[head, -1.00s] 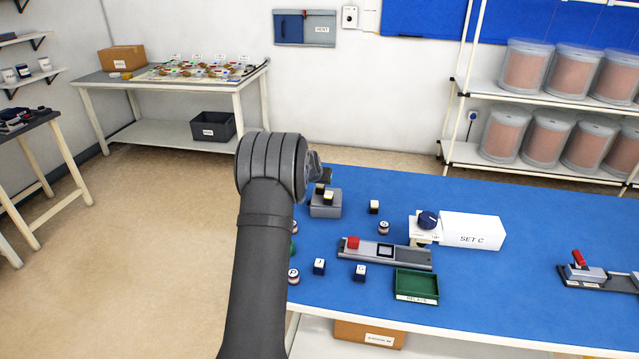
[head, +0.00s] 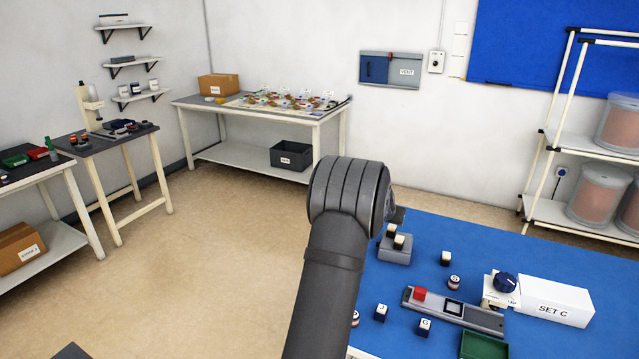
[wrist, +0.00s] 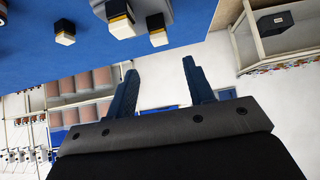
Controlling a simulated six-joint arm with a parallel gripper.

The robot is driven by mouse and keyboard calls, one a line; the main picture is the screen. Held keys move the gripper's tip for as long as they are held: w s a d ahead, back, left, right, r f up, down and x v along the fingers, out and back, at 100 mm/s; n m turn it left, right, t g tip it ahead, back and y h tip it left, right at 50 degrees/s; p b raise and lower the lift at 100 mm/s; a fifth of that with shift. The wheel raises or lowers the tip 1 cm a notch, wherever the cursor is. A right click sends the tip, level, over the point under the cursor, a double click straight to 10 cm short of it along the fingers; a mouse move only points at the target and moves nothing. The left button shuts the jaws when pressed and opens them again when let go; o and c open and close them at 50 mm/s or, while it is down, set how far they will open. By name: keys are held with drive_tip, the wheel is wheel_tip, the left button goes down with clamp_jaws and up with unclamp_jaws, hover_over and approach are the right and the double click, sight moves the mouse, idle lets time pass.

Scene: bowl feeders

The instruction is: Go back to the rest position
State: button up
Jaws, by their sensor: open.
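My gripper (wrist: 160,92) shows in the wrist view with its two blue fingers apart and nothing between them. In the head view my dark arm rises in the middle, and its thick joint hides most of the gripper, which points away to the right over the blue table's (head: 560,255) far left corner. Near it a grey block (head: 394,252) on the table holds small dark cubes with pale tops (head: 399,242). The gripper appears apart from them. In the wrist view the table and some of these cubes lie at the top.
On the blue table are a grey device with a red button (head: 420,294), a white SET C box (head: 545,302), a dark blue knob (head: 504,282), a green tray (head: 484,345) and several small cubes. Side tables stand left and behind. The floor (head: 220,260) left of my arm is open.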

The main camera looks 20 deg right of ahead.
sight(392, 226)
drive_tip(key=x, duration=1.1)
drive_tip(key=shift+d+f, duration=0.1)
drive_tip(key=shift+f, duration=0.1)
drive_tip(key=shift+w+f, duration=0.1)
drive_tip(key=shift+f, duration=0.15)
drive_tip(key=shift+r, duration=0.1)
